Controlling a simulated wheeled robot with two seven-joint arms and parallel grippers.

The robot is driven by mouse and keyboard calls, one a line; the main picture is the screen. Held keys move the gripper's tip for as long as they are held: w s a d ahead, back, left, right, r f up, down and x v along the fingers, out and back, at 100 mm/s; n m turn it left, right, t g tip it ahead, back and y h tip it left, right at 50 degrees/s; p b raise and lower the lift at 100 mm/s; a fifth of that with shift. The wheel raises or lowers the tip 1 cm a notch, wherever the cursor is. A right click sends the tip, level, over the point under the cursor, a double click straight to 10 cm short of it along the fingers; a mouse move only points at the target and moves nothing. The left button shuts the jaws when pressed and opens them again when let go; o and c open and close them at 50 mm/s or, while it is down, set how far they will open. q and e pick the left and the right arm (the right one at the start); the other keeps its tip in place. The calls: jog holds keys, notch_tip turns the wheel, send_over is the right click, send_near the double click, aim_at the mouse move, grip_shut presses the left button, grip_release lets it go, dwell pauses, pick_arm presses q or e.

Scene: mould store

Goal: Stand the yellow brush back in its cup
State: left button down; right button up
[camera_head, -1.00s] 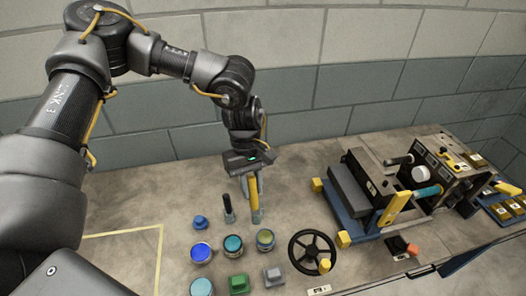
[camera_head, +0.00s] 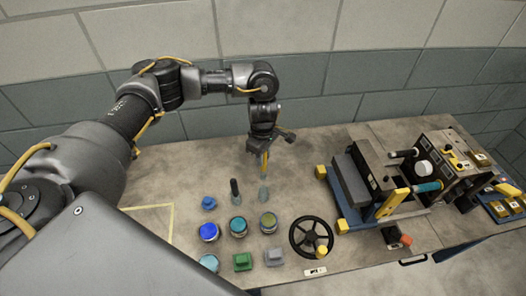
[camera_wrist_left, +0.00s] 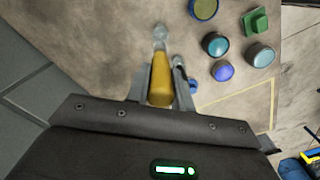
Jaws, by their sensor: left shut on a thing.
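My left gripper (camera_head: 265,150) is shut on the yellow brush (camera_head: 264,164), which hangs roughly upright below it. In the left wrist view the brush (camera_wrist_left: 160,80) sits between the fingers (camera_wrist_left: 160,88), pointing away from the camera. A small pale grey cup (camera_head: 264,195) stands on the bench directly below the brush in the head view. The brush's lower end meets the cup's outline there; I cannot tell whether it is inside or just above. My right gripper is not in view.
A dark upright brush (camera_head: 235,189) stands just left of the cup. A black handwheel (camera_head: 311,236) and a machine (camera_head: 385,180) stand to the right. The bench behind is clear.

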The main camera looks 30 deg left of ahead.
aim_at(263, 176)
pick_arm(q)
jog(key=shift+s, duration=0.15)
jog(key=shift+f, duration=0.15)
jog(key=shift+f+b, duration=0.2)
jog(key=shift+b, duration=0.1)
jog(key=shift+f, duration=0.25)
jog(key=shift+f+b, duration=1.4)
jog(key=shift+f, duration=0.25)
notch_tip(263, 176, down, 2)
jog(key=shift+b, duration=0.8)
notch_tip(263, 176, down, 5)
jog(key=b, duration=0.5)
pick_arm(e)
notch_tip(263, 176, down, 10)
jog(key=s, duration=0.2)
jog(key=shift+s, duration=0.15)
